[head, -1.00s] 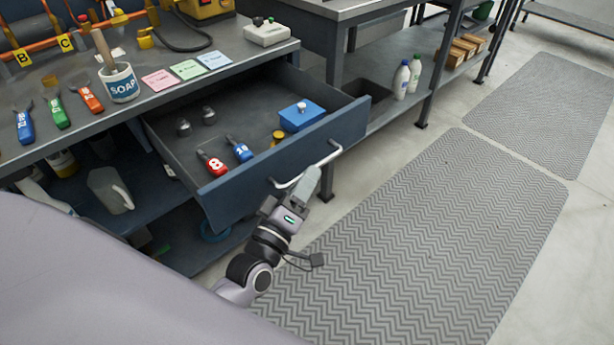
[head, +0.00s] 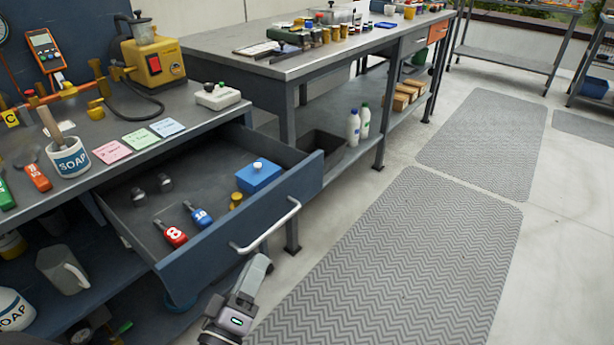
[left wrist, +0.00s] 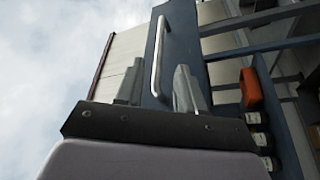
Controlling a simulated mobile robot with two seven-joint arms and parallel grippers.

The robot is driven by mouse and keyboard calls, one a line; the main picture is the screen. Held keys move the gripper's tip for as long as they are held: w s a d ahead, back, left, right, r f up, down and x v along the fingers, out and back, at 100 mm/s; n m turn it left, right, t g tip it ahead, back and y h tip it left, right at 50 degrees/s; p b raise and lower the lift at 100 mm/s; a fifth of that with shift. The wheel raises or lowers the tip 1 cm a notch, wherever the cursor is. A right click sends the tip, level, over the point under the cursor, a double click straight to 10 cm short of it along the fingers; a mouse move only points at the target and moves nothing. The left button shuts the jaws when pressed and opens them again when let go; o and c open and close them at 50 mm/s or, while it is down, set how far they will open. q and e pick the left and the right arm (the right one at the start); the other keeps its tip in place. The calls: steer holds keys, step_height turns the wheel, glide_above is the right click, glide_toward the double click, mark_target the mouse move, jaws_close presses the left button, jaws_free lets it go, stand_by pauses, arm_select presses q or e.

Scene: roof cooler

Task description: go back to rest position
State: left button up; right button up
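My left gripper (head: 260,263) is below and in front of the open drawer's handle in the head view. In the left wrist view, my left gripper (left wrist: 158,72) has its two fingers spread apart with nothing gripped. The pale bar handle (left wrist: 158,50) shows in the gap between them, beyond the fingers. The dark blue drawer (head: 243,228) is pulled out, and its handle (head: 268,229) looks free of the gripper. My right gripper is in neither view.
The drawer holds a blue box (head: 258,177), red (head: 171,234) and blue (head: 199,215) tools and small metal parts. A workbench (head: 300,60) stands behind, with white bottles (head: 353,127) on its lower shelf. The floor with grey mats (head: 400,260) is clear at right.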

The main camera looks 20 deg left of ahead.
arm_select(q)
steer(key=s+d+f+m+g+h, duration=0.1)
steer(key=s+f+m+g+h, duration=0.1)
steer(key=s+f+m+g, duration=0.95)
step_height(320, 180, up, 13)
steer(key=a+m+t+p, duration=0.1)
steer(key=m+p, duration=0.1)
steer(key=p, duration=1.6)
steer(key=shift+w+r+y, duration=0.2)
steer(key=shift+w+y, duration=0.05)
steer(key=shift+y, duration=0.15)
steer(key=shift+t, duration=0.25)
